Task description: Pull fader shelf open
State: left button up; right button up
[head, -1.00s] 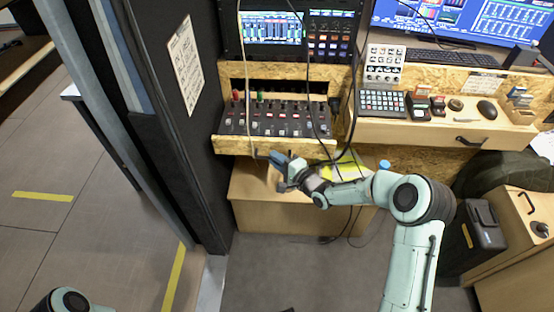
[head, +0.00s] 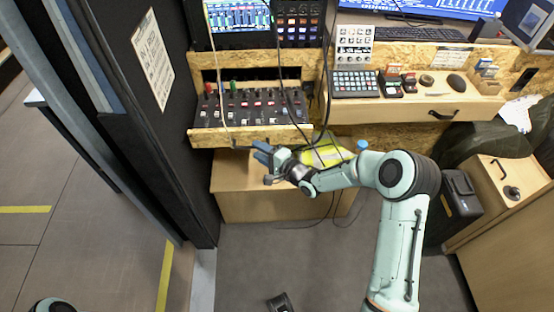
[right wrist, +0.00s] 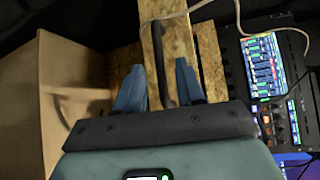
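The fader shelf (head: 170,138) is a chipboard-fronted shelf carrying a black fader panel (head: 250,106) with several knobs and sliders. Its dark bar handle shows on the front in the right wrist view (right wrist: 162,62). My right gripper (head: 262,152) is at the shelf's front edge, reaching in from the right. In the right wrist view, its two blue fingers (right wrist: 160,84) are apart, with the handle running between them. I see gaps between the handle and the fingers. My left gripper is out of view; only a bit of my left arm shows at the lower left.
A cabinet (head: 262,205) stands below the shelf, with a yellow item (head: 322,152) on top. Loose cables (head: 279,60) hang in front of the faders. A black wall panel (head: 150,130) closes the left side. A desk drawer (head: 385,113) is at right. The floor in front is largely clear.

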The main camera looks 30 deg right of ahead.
jog(key=p+v, duration=0.1)
jog(key=v, duration=1)
jog(key=shift+r, duration=0.1)
jog(key=s+a+f+n+g+h+p, duration=0.1)
jog(key=s+a+f+n+g+p, duration=0.2)
jog(key=f, duration=0.4)
jog(key=s+a+f+n+g+h+p, duration=0.1)
jog(key=s+a+f+g+p, duration=0.2)
jog(key=f, duration=0.4)
jog(key=s+a+f+n+g+p, duration=0.1)
jog(key=s+a+f+n+g, duration=0.1)
jog(key=s, duration=0.5)
jog(key=s+a+f+n+g+p, duration=0.1)
jog(key=s+a+f+n+g, duration=0.1)
jog(key=s, duration=0.6)
jog(key=s+a+f+n+g+p, duration=0.1)
jog(key=s+a+f+n+g, duration=0.1)
jog(key=s+a+g, duration=0.3)
jog(key=s+n+g, duration=0.1)
jog(key=s, duration=0.1)
jog(key=shift+s+n, duration=0.35)
jog(key=shift+n, duration=0.05)
jog(key=shift+r, duration=0.1)
